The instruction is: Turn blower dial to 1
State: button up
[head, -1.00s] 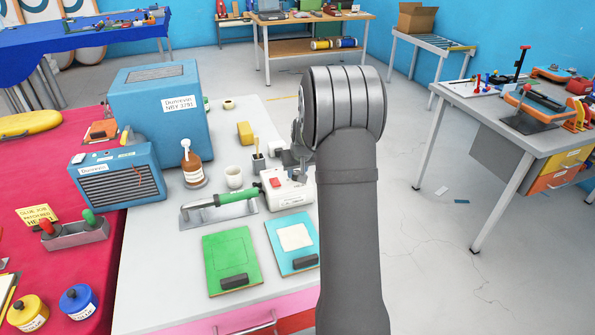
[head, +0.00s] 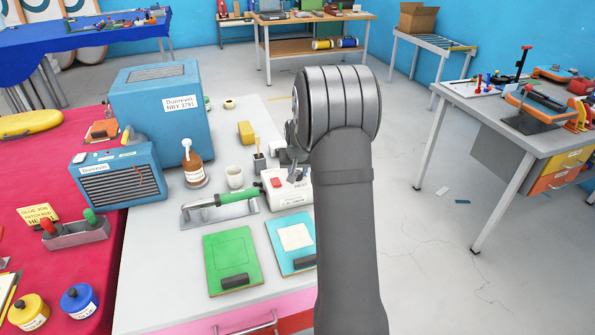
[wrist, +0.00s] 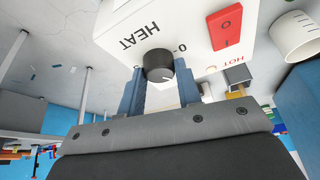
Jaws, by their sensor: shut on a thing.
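The blower control box is white (head: 296,192) and stands on the grey bench, partly behind my gripper in the head view. In the wrist view its face (wrist: 150,22) carries a red rocker switch (wrist: 224,27), the word HEAT, and a black round dial (wrist: 158,64). A pale mark on the dial points to the lower right in the picture. Part of a scale starting with 0 shows beside it. The blue fingers of my gripper (wrist: 160,85) sit on either side of the dial and are shut on it. In the head view the fingertips are mostly hidden.
A green-handled tool (head: 225,197) lies in a metal rest left of the box. A white cup (head: 235,177), a brown pump bottle (head: 194,167) and a brush pot (head: 259,162) stand nearby. Green (head: 231,253) and blue (head: 283,232) boards lie in front.

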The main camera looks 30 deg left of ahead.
jog(key=o, duration=1)
jog(key=shift+c, duration=0.2)
jog(key=v, duration=1.7)
jog(key=shift+r, duration=0.15)
jog(key=shift+s, duration=0.15)
jog(key=x, duration=1.7)
